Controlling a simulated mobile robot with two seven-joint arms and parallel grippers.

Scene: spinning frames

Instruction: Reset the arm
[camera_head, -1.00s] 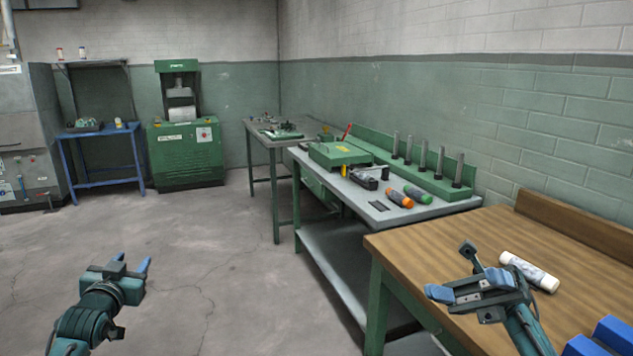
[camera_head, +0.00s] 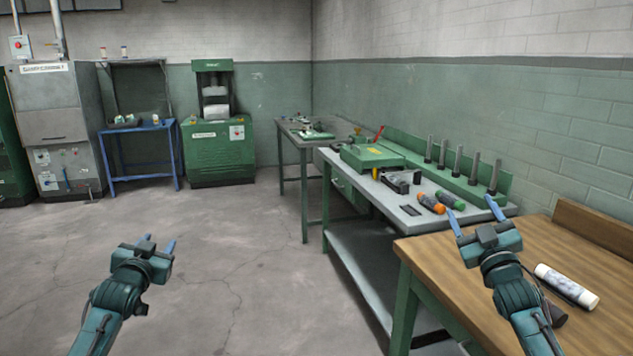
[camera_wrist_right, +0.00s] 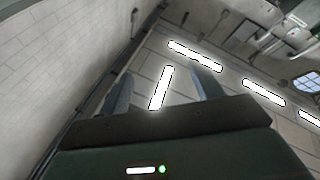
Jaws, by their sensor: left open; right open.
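My left gripper (camera_head: 158,244) is at the lower left of the head view, over bare floor. Its blue fingers are apart and nothing is between them. My right gripper (camera_head: 474,211) is at the lower right of the head view, in front of the wooden table. Its blue fingers point up, are spread, and hold nothing. In the right wrist view, the right gripper (camera_wrist_right: 163,85) shows two fingers apart against the ceiling and its lights.
A wooden table (camera_head: 480,262) at lower right holds a white cylinder (camera_head: 567,286) and a dark one (camera_head: 553,314). Behind it, a grey-topped bench (camera_head: 385,197) carries a green box, upright rods and orange and green cylinders (camera_head: 431,203). The floor (camera_head: 250,270) at left and centre is clear.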

